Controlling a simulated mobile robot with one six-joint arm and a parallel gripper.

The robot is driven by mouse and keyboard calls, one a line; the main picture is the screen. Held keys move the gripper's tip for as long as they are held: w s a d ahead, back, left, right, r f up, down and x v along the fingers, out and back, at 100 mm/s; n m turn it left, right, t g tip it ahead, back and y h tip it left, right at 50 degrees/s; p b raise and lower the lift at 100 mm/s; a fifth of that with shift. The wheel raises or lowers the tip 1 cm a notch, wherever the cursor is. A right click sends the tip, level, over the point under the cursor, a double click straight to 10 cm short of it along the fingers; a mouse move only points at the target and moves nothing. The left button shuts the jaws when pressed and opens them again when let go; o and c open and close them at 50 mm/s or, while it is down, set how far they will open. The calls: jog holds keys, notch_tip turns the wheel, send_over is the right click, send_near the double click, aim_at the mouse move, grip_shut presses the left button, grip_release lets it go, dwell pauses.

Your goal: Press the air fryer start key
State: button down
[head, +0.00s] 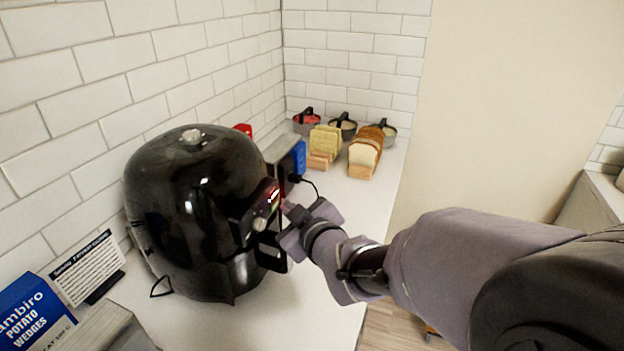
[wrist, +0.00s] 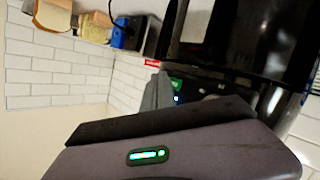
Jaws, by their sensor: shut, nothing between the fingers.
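The air fryer (head: 185,200) is a glossy black rounded appliance on the white counter, close to the left wall. Its control panel (head: 268,200) faces right and shows a lit red display and small lights. My gripper (head: 289,209) is shut and empty, with its tip right at the panel. I cannot tell whether the tip touches a key. In the wrist view, the black air fryer (wrist: 245,40) fills the upper right, and my gripper (wrist: 158,92) reaches to its panel beside small green and blue lights. The start key itself is not clear to make out, partly hidden by my gripper.
Bread in wooden racks (head: 362,158) and several lidded pots (head: 343,125) stand at the back of the counter. A blue potato wedges box (head: 32,312) and a text card (head: 88,268) stand at the front left.

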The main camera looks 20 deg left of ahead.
jog(key=shift+d, duration=0.25)
jog(key=shift+s+d, duration=0.2)
jog(key=shift+d, duration=2.3)
